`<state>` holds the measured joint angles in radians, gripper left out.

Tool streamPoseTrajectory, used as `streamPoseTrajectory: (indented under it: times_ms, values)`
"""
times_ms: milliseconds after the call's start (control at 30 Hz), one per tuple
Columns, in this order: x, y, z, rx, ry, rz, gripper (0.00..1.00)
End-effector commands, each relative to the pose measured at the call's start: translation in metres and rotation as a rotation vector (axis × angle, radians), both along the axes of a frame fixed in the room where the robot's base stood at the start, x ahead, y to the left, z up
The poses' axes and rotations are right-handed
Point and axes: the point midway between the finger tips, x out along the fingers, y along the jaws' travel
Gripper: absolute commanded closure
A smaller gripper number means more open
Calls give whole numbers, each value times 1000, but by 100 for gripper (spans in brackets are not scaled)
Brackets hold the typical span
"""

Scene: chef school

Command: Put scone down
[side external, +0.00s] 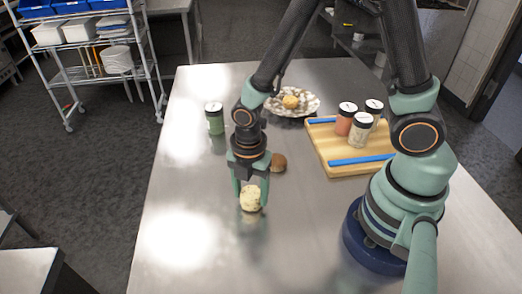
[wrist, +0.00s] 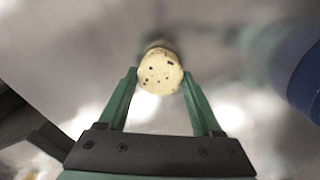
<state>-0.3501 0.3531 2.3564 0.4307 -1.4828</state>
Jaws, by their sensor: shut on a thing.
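The scone (side external: 250,198) is pale yellow with dark specks. It is between the green fingers of my gripper (side external: 250,190), just above or at the steel table (side external: 180,240); I cannot tell whether it touches the surface. In the wrist view the scone (wrist: 160,72) sits at the fingertips of my gripper (wrist: 160,80), with one finger on each side. The gripper is shut on it.
A brown round item (side external: 279,162) lies just behind my gripper. A green jar (side external: 215,120) stands behind left. A patterned plate (side external: 303,108) holds a yellowish baked item (side external: 290,102). A wooden board (side external: 330,147) at right carries several jars. The table's front left is clear.

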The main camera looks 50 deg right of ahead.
Motion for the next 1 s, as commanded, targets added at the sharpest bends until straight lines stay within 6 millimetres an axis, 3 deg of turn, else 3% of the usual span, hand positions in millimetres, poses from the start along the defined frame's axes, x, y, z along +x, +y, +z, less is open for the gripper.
streamPoseTrajectory:
  times_ms: [133, 167, 200, 233, 667, 1000]
  values:
    - [0, 0, -4, -1, 2, 0, 89]
    - [0, 0, -3, 0, 1, 0, 26]
    - [0, 0, -3, 0, 1, 0, 11]
    - [0, 0, -3, 0, 1, 0, 4]
    - [1, 0, 2, 1, -2, 0, 4]
    - [1, 0, 48, 3, -7, 0, 4]
